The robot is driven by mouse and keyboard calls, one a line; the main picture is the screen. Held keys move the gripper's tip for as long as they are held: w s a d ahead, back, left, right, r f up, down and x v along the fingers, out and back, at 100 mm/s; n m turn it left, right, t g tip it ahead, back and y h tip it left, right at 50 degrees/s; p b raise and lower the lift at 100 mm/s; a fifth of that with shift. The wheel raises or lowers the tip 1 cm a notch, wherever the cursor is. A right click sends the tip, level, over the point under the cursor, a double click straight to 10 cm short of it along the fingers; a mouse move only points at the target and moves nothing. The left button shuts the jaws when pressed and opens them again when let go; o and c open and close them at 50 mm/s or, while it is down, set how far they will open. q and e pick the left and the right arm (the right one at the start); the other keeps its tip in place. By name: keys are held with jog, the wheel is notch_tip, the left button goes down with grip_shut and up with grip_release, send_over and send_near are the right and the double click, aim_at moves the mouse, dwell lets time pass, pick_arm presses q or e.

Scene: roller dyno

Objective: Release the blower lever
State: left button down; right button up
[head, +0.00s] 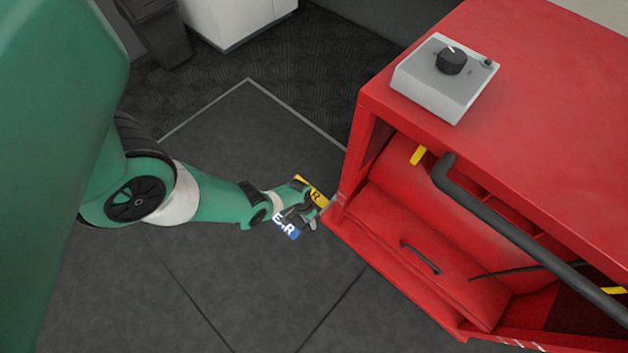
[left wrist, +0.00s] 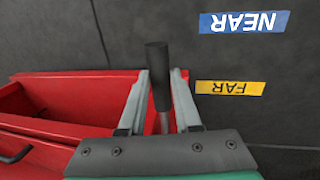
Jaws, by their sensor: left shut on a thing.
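The blower lever (left wrist: 157,75) has a black cylindrical grip on a thin metal stem. In the left wrist view it stands between the two fingers of my left gripper (left wrist: 162,100), which is shut on it. In the head view my left gripper (head: 307,213) is beside the left corner of the red machine, and the lever is hard to make out there. A yellow FAR label (left wrist: 231,88) and a blue NEAR label (left wrist: 244,21) lie to the right of the lever in the wrist view. In the head view the gripper partly covers the NEAR label (head: 287,228). My right gripper is not in view.
The red machine housing (head: 545,75) fills the right side, with a grey control box (head: 430,93) and black knob on top. A long dark bar (head: 510,230) crosses its open front. Below is a red panel with a small black handle (head: 421,258). Floor to the left is clear.

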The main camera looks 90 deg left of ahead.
pick_arm(q)
jog(key=shift+w+a+r+g+h+p, duration=0.15)
jog(key=shift+r+g+h, duration=0.1)
jog(key=shift+r, duration=0.2)
jog(key=shift+a+r+g+h+p, duration=0.15)
jog(key=shift+r+h, duration=0.1)
jog(key=shift+r, duration=0.15)
jog(key=shift+w+r+g+h, duration=0.1)
jog(key=shift+r+g+h, duration=0.2)
jog(key=shift+r+g, duration=0.1)
jog(key=shift+w+r, duration=0.1)
jog(key=shift+r, duration=0.4)
jog(key=c, duration=0.6)
grip_release()
jog(key=p+v, duration=0.4)
jog(key=v, duration=0.1)
jog(key=p+v, duration=0.4)
jog(key=v, duration=0.2)
jog(key=shift+w+a+r, duration=0.1)
jog(key=shift+a+r, duration=0.1)
jog(key=shift+a, duration=0.1)
